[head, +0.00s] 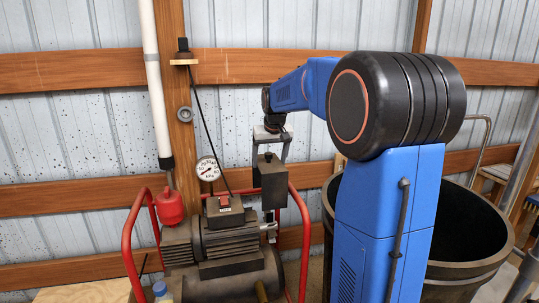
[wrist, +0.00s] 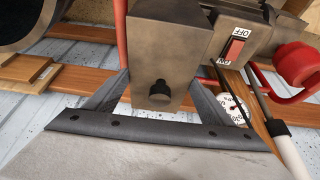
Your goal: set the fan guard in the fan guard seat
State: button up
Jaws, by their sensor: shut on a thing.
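My gripper (head: 272,152) hangs above the right end of the compressor, with one finger on each side of a dark grey, box-shaped piece that I take to be the fan guard (head: 271,184). The piece hangs upright. In the wrist view my gripper (wrist: 160,93) is shut on this fan guard (wrist: 172,58), whose black round knob faces the camera. The compressor motor (head: 228,238) is just left of and below the piece. I cannot make out the fan guard seat for certain, nor whether the piece touches the compressor.
A red tubular frame (head: 135,245) surrounds the compressor. A pressure gauge (head: 208,168) and a red switch (head: 225,201) are close by on the left. A large dark barrel (head: 470,270) stands at right.

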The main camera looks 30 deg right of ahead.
jog(key=shift+f, duration=1.8)
jog(key=shift+f, duration=7.35)
